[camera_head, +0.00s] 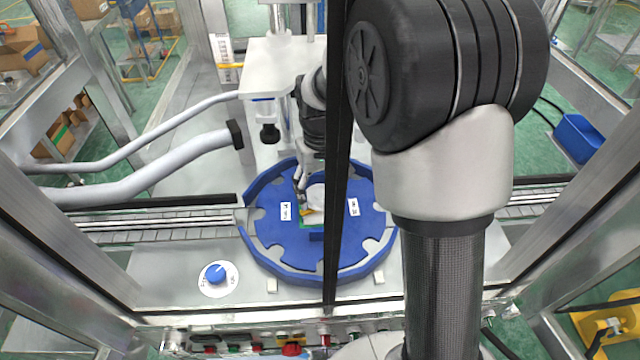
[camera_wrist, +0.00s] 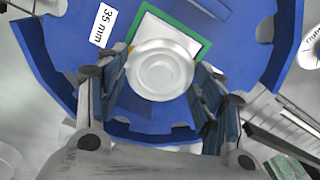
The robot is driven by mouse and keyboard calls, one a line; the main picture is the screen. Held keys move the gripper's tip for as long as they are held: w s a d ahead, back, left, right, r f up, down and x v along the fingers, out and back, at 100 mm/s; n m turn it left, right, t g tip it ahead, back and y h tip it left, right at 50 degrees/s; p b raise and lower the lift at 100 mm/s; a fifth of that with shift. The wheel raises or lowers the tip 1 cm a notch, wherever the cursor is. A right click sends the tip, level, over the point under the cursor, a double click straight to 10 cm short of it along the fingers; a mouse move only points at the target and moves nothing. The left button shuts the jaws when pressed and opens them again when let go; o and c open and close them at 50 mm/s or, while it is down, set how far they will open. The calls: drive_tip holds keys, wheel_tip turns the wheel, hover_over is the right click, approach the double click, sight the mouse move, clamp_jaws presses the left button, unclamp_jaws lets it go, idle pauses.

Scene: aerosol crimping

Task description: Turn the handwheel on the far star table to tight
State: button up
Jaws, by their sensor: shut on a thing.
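A blue star table (camera_head: 262,238) with a notched rim stands in the middle of the head view. A pale round ringed piece (camera_wrist: 162,72) is at its middle, over a green-edged white square. My gripper (camera_wrist: 162,68) has its fingers shut on the sides of this piece; the arm comes from behind in the head view (camera_head: 303,188). A blue knob (camera_head: 215,272) sits on a white round plate with lettering, front left of the table. That plate's edge shows in the wrist view (camera_wrist: 309,48), with a word like "Tight" partly cut off. The knob's exact setting is too small to read.
A "35 mm" label (camera_wrist: 103,25) lies beside the held piece. A dark upright frame bar (camera_head: 337,150) crosses the head view before the table. A thick grey pipe (camera_head: 150,175) is at left. Coloured buttons (camera_head: 290,348) line the front. Bare metal surrounds the blue knob.

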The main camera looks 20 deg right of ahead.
sight(320, 195)
drive_tip(key=shift+m+p, duration=0.65)
drive_tip(key=shift+m, duration=0.95)
drive_tip(key=o, duration=1)
drive_tip(key=shift+o, duration=0.2)
drive_tip(key=shift+r, duration=3.75)
